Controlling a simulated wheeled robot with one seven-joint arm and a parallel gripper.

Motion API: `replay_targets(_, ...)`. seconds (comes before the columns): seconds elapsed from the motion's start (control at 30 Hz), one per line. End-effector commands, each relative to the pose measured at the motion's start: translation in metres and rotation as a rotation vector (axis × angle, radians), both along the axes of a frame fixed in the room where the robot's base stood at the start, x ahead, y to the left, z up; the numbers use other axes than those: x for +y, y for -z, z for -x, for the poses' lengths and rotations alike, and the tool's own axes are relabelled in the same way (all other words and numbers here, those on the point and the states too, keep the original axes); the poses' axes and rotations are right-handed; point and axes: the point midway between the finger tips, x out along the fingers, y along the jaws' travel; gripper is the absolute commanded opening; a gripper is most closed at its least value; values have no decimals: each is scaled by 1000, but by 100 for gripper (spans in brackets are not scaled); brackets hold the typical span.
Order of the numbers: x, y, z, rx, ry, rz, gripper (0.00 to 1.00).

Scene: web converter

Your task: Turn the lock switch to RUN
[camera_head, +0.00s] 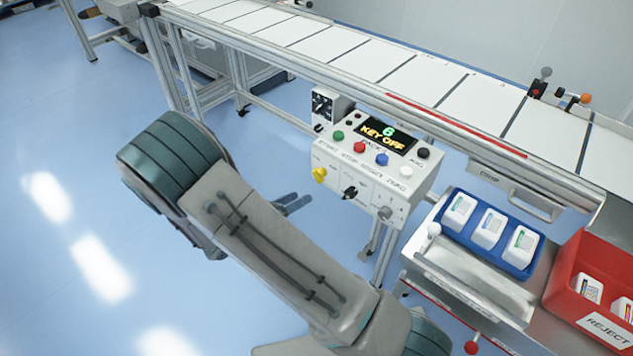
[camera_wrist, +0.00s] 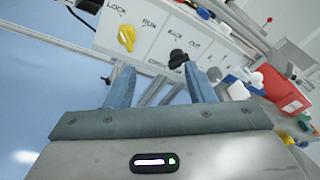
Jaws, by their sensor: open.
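The lock switch is a yellow knob (camera_head: 319,174) at the left of the control box's front face. In the wrist view the yellow knob (camera_wrist: 126,37) sits below the labels LOCK and RUN, with LOCK to its upper left and RUN to its upper right. Which label it points to is hard to tell. The box's display (camera_head: 385,134) reads KEY OFF with a 6 above. My gripper (camera_head: 294,204) is open and empty, a little below and left of the knob, apart from it. In the wrist view my gripper's (camera_wrist: 157,80) left fingertip lies just below the knob.
A black knob (camera_head: 350,192) is right of the yellow one. Green, red, blue, white and black buttons top the control box (camera_head: 398,188). A conveyor (camera_head: 420,80) runs behind. A blue tray (camera_head: 456,192) and red REJECT bin (camera_head: 560,275) stand right. Floor at left is clear.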

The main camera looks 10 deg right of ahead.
Motion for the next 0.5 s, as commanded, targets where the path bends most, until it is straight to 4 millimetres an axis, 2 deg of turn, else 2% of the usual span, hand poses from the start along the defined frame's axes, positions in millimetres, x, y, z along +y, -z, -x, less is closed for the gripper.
replay_targets(0.03, 9, 14, -3, 27, -52, 54, 49)
replay_targets(0.1, 20, 23, -8, 57, -111, 111, 49)
replay_targets(0.23, 31, 33, -12, 87, -175, 179, 49)
replay_targets(0.37, 28, 35, -18, 94, -191, 198, 49)
replay_targets(0.5, 12, 35, -29, 95, -189, 197, 49)
